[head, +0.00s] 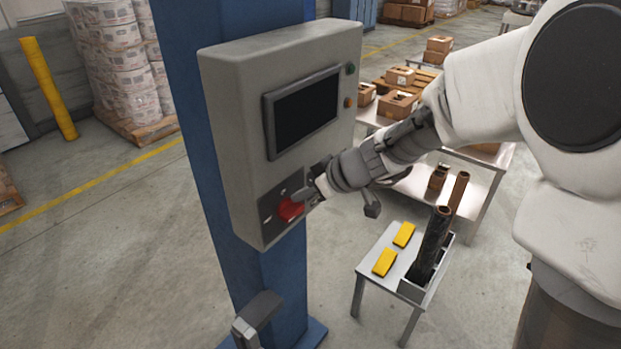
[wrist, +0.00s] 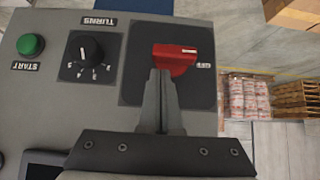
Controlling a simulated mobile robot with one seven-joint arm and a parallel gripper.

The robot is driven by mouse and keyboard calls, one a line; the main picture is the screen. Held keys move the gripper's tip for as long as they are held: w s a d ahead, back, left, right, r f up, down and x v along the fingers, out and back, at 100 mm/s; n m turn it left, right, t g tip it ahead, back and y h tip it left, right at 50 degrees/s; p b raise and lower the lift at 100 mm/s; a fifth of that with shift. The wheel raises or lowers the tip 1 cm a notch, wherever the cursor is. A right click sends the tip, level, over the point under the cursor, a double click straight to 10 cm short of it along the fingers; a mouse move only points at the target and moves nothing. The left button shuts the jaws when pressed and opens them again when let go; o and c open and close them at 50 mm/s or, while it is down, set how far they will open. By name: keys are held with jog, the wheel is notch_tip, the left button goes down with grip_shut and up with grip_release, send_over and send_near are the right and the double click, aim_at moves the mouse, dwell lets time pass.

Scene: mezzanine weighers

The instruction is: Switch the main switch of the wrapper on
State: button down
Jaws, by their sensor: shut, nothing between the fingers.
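The main switch is a red handle (head: 290,209) on a dark plate, low on the front of the grey control box (head: 222,90). In the wrist view the red handle (wrist: 178,54) lies sideways, its white mark at the right end beside a small, partly hidden label. My gripper (head: 306,193) is at the switch, and its fingers partly cover the plate. In the wrist view my gripper (wrist: 161,72) is shut and empty, its fingertips at the handle's lower left edge. I cannot tell whether they touch it.
A TURNS knob (wrist: 86,48) and a green START button (wrist: 30,44) share the panel. The box has a dark screen (head: 303,112) and hangs on a blue column (head: 187,75). A small table (head: 369,268) with yellow blocks stands below right.

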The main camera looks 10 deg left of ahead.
jog(key=shift+f, duration=0.4)
jog(key=shift+w+d+f+m+g+y+b, duration=0.2)
jog(key=shift+m+g+y+b, duration=0.1)
jog(key=shift+g+b, duration=0.3)
dwell(0.3)
